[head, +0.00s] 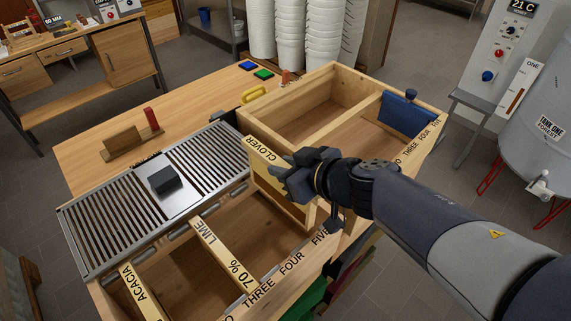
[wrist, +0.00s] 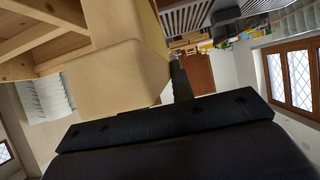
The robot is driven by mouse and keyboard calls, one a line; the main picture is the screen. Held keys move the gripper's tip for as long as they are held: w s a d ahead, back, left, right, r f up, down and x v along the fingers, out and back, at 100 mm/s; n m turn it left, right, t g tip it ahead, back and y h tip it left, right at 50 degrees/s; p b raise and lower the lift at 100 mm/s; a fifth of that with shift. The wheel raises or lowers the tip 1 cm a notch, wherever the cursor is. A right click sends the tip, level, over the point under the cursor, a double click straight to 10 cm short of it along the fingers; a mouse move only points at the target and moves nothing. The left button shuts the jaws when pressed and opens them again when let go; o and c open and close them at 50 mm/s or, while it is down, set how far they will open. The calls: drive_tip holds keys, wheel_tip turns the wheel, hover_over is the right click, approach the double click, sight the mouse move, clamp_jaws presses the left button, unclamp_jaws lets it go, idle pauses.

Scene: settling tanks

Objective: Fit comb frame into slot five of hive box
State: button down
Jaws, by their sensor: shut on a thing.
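My gripper (head: 284,183) is shut on the comb frame (head: 262,150) marked CLOVER, near one end of its top bar. A far box (head: 331,72) also has rim numbers, partly hidden by my arm.
A blue piece (head: 407,113) sits at the far box's right end. A steel tank (head: 536,125) stands at right.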

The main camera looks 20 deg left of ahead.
sight(313, 217)
drive_tip(key=shift+f+b, duration=5)
drive_tip(key=shift+f, duration=1.7)
drive_tip(key=c, duration=1.1)
unclamp_jaws()
drive_tip(key=p+v, duration=0.4)
drive_tip(key=v, duration=0.5)
drive_tip(key=shift+w+r+p, duration=0.1)
drive_tip(key=shift+r+p, duration=0.05)
drive_tip(key=shift+p, duration=0.2)
drive_tip(key=shift+p+v, duration=0.3)
drive_tip(key=shift+v, duration=0.6)
drive_tip(key=b+x, duration=0.1)
drive_tip(key=x, duration=0.2)
drive_tip(key=b+x, duration=0.2)
drive_tip(key=x, duration=0.2)
drive_tip(key=b+x, duration=0.2)
drive_tip(key=x, duration=0.1)
drive_tip(key=shift+a+f, duration=0.1)
drive_tip(key=shift+f, duration=0.35)
drive_tip(key=shift+w+a+r, duration=0.1)
drive_tip(key=shift+a+r, duration=0.05)
drive_tip(key=shift+a, duration=0.1)
drive_tip(key=shift+d+r, duration=0.1)
drive_tip(key=shift+r, duration=0.25)
